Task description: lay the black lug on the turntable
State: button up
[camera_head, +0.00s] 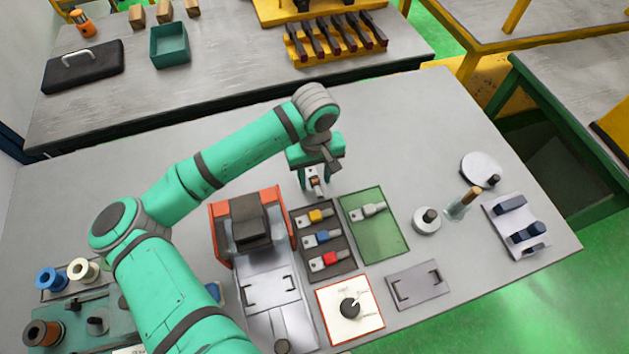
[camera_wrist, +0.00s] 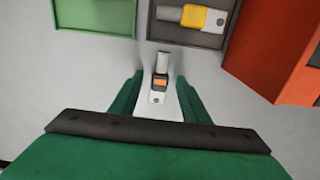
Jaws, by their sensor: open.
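My gripper (camera_head: 314,190) is open, pointing down behind the trays. In the wrist view its fingers (camera_wrist: 160,92) stand on either side of a small lug (camera_wrist: 160,82) with a pale barrel, an orange band and a light tab. It also shows in the head view (camera_head: 315,182). I cannot tell whether the fingers touch it. No lug with a clearly black band shows. Yellow (camera_head: 318,215), blue (camera_head: 321,237) and red (camera_head: 328,259) lugs lie in a dark tray (camera_head: 306,228). A grey lug (camera_head: 369,210) lies in a green tray (camera_head: 385,240). I cannot tell which round piece is the turntable.
An orange-sided machine (camera_head: 221,232) stands left of the trays. The table behind the green tray is clear.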

jog(key=c, duration=1)
jog(key=shift+s, duration=0.1)
grip_shut()
jog(key=shift+r, duration=0.15)
